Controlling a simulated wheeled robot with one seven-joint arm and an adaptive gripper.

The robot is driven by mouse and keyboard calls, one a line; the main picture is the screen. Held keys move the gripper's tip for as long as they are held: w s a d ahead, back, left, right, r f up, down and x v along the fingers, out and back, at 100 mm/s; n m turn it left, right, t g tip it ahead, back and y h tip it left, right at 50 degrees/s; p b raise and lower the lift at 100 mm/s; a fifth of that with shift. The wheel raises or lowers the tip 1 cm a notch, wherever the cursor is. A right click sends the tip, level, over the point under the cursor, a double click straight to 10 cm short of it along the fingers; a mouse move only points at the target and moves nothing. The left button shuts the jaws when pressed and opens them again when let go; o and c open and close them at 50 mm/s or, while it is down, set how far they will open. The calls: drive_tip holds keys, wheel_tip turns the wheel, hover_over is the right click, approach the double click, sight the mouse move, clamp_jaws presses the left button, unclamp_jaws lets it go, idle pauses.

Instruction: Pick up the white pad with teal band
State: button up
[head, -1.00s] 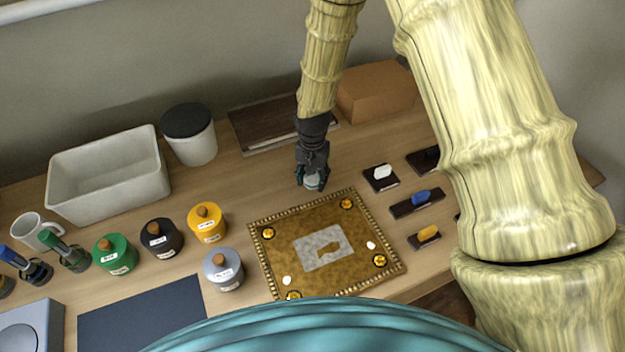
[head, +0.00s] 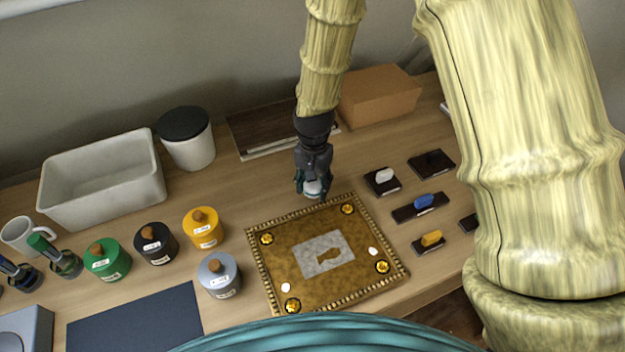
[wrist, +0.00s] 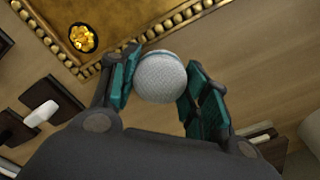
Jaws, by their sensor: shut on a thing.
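The white pad with teal band (head: 313,188) is a small, round, pale piece at the back edge of the gilt panel in the head view. In the wrist view its textured white face (wrist: 160,78) shows, with a thin teal strip along its upper edge. My gripper (head: 312,192) points down at it, and its teal-lined fingers (wrist: 163,85) stand on either side of the pad. The gripper is shut on the pad. The fingers partly hide it in the head view. Whether it touches the table cannot be told.
The gilt panel (head: 282,262) with a beaded rim lies just in front of the gripper. Dark blocks with white (head: 384,175), blue (head: 424,200) and yellow (head: 431,237) pieces stand to the right. Several lidded jars, including a yellow one (head: 204,233), stand left. A cardboard box (head: 378,95) is behind.

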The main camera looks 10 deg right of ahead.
drive_tip(key=s+b, duration=0.1)
drive_tip(key=s, duration=0.2)
drive_tip(key=s+a, duration=0.1)
drive_tip(key=s, duration=0.3)
drive_tip(key=s+r+b, duration=0.1)
drive_tip(key=s, duration=0.3)
drive_tip(key=shift+s+a+b, duration=0.25)
drive_tip(key=shift+a+b, duration=0.05)
drive_tip(key=shift+b, duration=0.05)
drive_tip(key=shift+o, duration=1.1)
drive_tip(key=shift+c, duration=1.1)
drive_tip(key=shift+s, duration=0.1)
